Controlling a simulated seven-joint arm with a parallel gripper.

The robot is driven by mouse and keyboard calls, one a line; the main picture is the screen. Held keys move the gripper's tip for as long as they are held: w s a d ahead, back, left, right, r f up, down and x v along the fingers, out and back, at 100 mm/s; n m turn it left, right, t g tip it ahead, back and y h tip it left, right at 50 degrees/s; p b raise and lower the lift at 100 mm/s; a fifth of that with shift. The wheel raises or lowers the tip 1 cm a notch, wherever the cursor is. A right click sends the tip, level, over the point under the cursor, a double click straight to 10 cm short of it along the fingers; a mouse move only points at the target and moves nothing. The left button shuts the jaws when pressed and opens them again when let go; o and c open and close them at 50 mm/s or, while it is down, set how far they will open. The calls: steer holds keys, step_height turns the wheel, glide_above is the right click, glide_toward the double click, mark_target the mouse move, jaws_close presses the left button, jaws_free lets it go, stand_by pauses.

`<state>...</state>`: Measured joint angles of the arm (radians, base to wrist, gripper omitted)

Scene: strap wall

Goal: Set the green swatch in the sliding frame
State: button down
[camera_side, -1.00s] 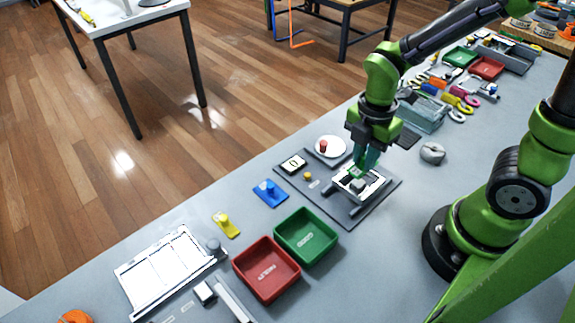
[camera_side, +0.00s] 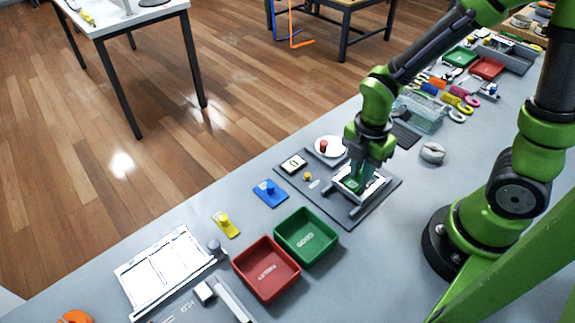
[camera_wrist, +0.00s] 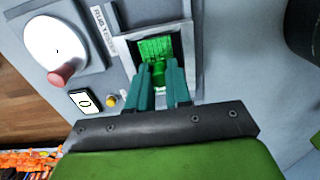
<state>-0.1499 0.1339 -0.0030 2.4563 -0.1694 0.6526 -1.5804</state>
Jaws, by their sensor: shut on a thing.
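The green swatch (camera_wrist: 154,46) shows in the wrist view within the opening of the pale sliding frame (camera_wrist: 124,52). My gripper (camera_wrist: 160,68) is shut on the swatch's green knob. In the side view my gripper (camera_side: 362,178) points down over the frame (camera_side: 375,188), with a bit of the green swatch (camera_side: 351,185) showing by its fingers. The fingers hide part of the swatch, and I cannot tell whether it lies fully flat in the frame.
The frame is on a grey rub tester base (camera_side: 330,208) with a white disc (camera_side: 329,147), red knob (camera_side: 323,146), display (camera_side: 293,163) and yellow button (camera_side: 307,176). Green (camera_side: 306,236) and red (camera_side: 266,269) trays stand nearby, with blue (camera_side: 270,193) and yellow (camera_side: 226,224) knobbed pieces beyond.

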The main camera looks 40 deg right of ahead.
steer(key=shift+f, duration=0.2)
stand_by(0.6)
steer(key=c, duration=0.9)
jaws_free()
steer(key=shift+o, duration=0.8)
steer(key=shift+r, duration=3.05)
steer(key=shift+r, duration=0.2)
steer(key=c, duration=0.4)
step_height(320, 180, up, 5)
steer(key=shift+f, duration=0.2)
steer(key=c, duration=0.6)
steer(key=shift+r, duration=0.5)
